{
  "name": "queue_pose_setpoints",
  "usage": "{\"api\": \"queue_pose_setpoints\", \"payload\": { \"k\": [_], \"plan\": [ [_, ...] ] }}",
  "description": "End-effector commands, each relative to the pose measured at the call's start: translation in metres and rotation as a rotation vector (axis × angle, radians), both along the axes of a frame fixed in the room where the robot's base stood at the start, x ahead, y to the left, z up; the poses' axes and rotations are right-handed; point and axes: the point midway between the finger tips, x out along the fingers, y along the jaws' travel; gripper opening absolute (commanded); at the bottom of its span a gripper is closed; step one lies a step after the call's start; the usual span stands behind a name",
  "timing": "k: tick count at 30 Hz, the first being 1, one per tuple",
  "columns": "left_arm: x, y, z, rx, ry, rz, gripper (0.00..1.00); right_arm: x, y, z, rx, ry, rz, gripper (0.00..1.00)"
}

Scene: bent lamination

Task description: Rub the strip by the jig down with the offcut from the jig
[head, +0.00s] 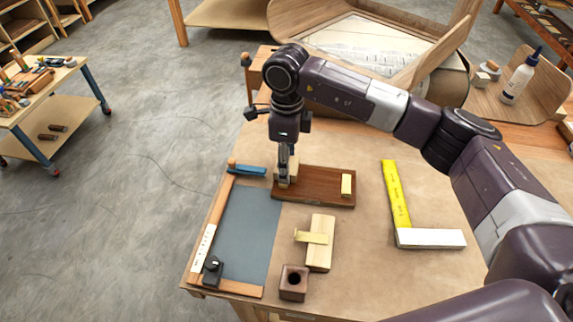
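A dark brown board (315,190), which looks like the jig, lies on the workbench with a pale yellow block (347,185) near its right end. My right gripper (284,178) points down at the board's left end. A small pale wood block (293,170), possibly the offcut, is right at its fingers and partly hidden by them. I cannot tell whether the fingers are closed on it. My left gripper is out of view.
A grey mat (247,232) with a wooden edge lies left of the board. A brown block with a hole (294,282) stands near the front edge. A yellow and white square (398,200) lies right. A glue bottle (519,78) stands behind my arm.

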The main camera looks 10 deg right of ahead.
Motion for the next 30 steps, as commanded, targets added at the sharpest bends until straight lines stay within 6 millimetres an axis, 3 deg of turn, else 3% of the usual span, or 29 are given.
{"api": "queue_pose_setpoints", "payload": {
  "k": [14,30],
  "plan": [
    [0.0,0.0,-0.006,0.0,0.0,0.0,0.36,0.008,-0.004,-0.001,-0.003,-0.001,-0.002,0.2],
    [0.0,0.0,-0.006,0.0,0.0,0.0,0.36,-0.007,0.002,-0.001,-0.002,0.0,-0.001,0.2]
  ]
}}
